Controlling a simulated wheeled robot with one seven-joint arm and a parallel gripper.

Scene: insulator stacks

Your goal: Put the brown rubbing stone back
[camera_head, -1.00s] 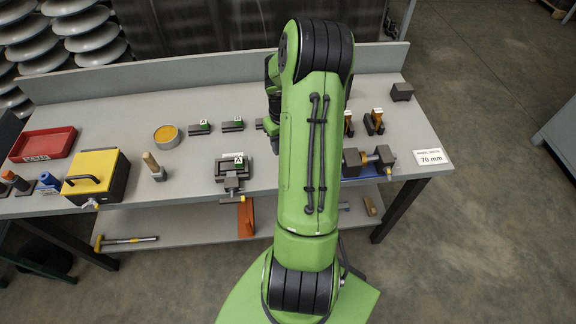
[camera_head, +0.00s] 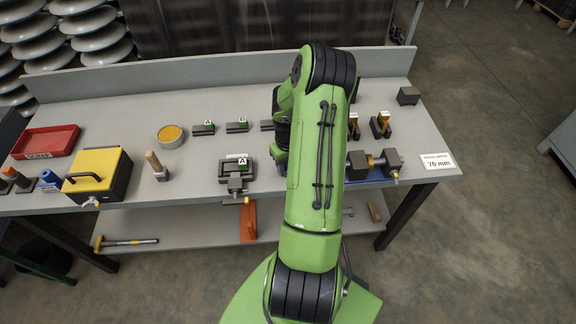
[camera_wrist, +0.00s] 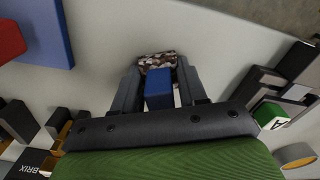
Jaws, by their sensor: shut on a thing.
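In the wrist view my gripper (camera_wrist: 158,88) is shut on a blue block (camera_wrist: 158,92) with a mottled brown and pale piece (camera_wrist: 157,62) at its far end. I cannot tell whether this is the brown rubbing stone. The held piece is over bare grey bench, and the gap beneath it cannot be judged. Two orange-brown pieces (camera_head: 381,122) (camera_head: 354,123) stand in dark holders right of my arm; the left one is partly covered.
Dark blocks and a round yellow tin (camera_head: 170,135) sit farther back.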

